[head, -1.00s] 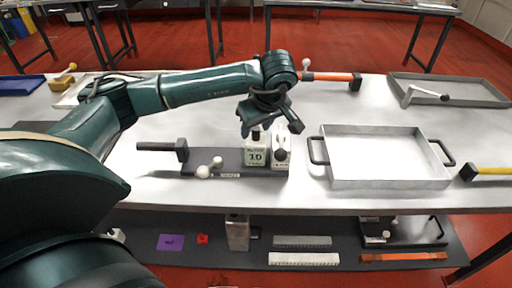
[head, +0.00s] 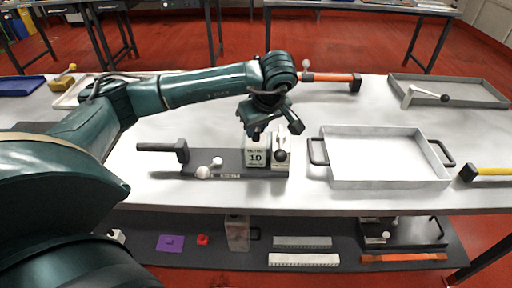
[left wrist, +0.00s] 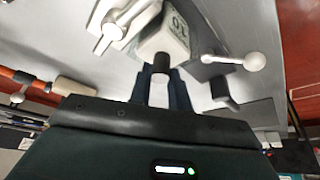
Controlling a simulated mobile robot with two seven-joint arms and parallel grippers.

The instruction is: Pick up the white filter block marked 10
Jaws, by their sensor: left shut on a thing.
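The white filter block marked 10 (head: 256,158) stands upright on a dark grey base plate (head: 225,158) on the table. My left gripper (head: 262,131) is above it, pointing down, with its fingers closed around the block's dark top knob. In the left wrist view, the left gripper (left wrist: 163,85) has the dark knob (left wrist: 162,62) between its fingers, and the block (left wrist: 172,38) shows its 10 upside down. I see no clear gap between block and plate. My right gripper is not in view.
A pale lever piece (head: 281,152) stands right beside the block. A grey tray (head: 385,180) with handles lies to the right. An orange-handled tool (head: 330,77) lies behind.

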